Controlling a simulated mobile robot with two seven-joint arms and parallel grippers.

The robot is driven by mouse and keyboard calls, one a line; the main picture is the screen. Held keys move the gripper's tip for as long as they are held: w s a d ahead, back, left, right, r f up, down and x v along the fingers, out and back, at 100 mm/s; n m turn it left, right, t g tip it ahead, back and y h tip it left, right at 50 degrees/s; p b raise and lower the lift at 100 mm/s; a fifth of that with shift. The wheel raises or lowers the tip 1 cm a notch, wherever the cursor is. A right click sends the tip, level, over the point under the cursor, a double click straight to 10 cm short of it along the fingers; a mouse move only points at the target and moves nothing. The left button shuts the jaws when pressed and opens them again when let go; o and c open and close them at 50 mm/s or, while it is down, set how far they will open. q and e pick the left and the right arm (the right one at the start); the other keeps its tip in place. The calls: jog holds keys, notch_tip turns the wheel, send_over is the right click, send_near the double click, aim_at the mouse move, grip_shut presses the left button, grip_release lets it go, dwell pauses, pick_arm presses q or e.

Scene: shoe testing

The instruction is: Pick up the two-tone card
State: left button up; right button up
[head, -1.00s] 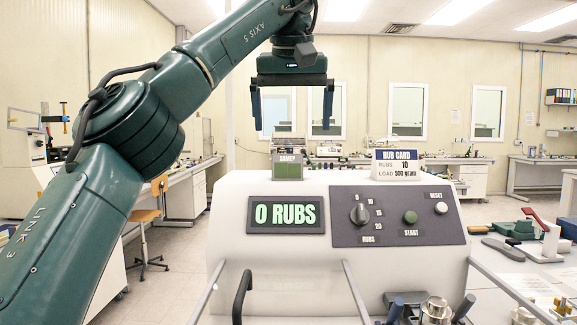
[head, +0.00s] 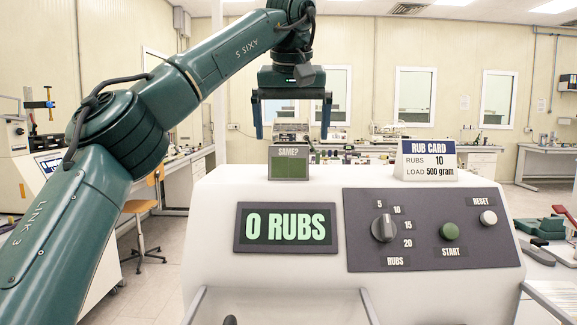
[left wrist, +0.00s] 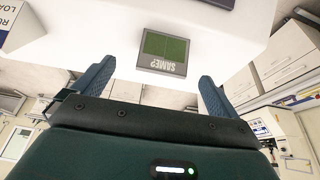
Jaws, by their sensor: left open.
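The two-tone card (head: 289,167) is a small grey-framed card marked "SAME?" with two shades of green. It stands on top of the white rub machine (head: 212,200), above the "0 RUBS" display. In the left wrist view the card (left wrist: 165,46) shows between and beyond the fingertips. My left gripper (head: 292,132) is open and empty, its two blue fingers pointing down just above the card in the head view. It also shows in the left wrist view (left wrist: 158,74), apart from the card. My right gripper is not in view.
A white "RUB CARD" sign (head: 428,163) stands on the machine top to the right. The front panel has a knob (head: 384,228), a green START button (head: 449,231) and a RESET button (head: 488,217). The machine top between card and sign is clear.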

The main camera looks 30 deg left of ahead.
aim_at(288, 154)
pick_arm(q)
jog(key=x, duration=0.2)
jog(key=shift+w+a+f, duration=0.15)
jog(key=shift+w+f, duration=0.05)
jog(key=shift+f, duration=0.1)
jog(key=x, duration=0.4)
jog(key=shift+a+f, duration=0.15)
jog(key=shift+a, duration=0.3)
jog(key=shift+w+f, duration=0.1)
jog(key=shift+f, duration=0.15)
jog(key=c, duration=1)
jog(key=shift+c, duration=0.2)
jog(key=shift+r, duration=0.1)
